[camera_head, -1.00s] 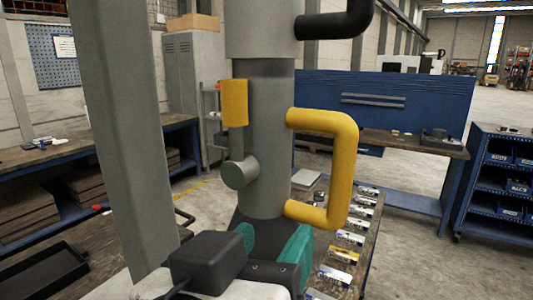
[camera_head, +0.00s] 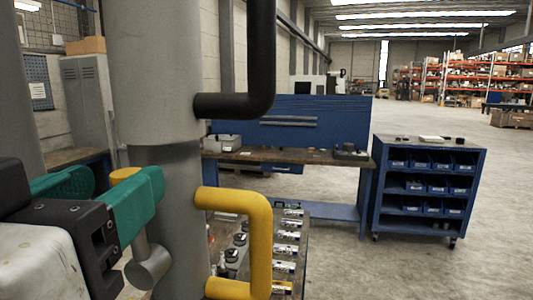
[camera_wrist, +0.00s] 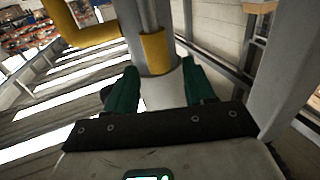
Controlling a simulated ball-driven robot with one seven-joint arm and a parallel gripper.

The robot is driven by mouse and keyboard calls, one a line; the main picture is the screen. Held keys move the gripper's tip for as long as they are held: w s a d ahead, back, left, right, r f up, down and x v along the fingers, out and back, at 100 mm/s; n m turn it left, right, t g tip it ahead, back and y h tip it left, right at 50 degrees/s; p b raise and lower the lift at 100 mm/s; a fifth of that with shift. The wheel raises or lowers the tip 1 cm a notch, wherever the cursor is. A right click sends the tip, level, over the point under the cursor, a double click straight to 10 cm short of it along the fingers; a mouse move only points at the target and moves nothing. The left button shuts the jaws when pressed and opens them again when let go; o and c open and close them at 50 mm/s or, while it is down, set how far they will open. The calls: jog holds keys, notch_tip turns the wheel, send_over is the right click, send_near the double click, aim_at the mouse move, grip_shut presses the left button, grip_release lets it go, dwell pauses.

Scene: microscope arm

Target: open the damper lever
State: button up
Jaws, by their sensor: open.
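The damper lever has a yellow grip (camera_head: 124,175) on a grey stem that rises from a round grey pivot (camera_head: 147,268) on the thick grey column (camera_head: 180,225). The lever stands roughly upright. My gripper (camera_head: 120,183) is open at the height of the grip, and its near green finger hides most of the grip in the head view. In the wrist view, the yellow grip (camera_wrist: 155,52) appears between and just beyond the two green fingertips of my gripper (camera_wrist: 158,70). I cannot tell whether a finger touches it.
A fixed yellow bent handle (camera_head: 262,240) stands out from the column's right side, with a black bent pipe (camera_head: 258,75) above it. A bench with small parts (camera_head: 290,235) lies behind. A blue workbench (camera_head: 325,208) and blue bin cart (camera_head: 425,185) stand further right.

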jog(key=shift+w, duration=0.95)
grip_shut()
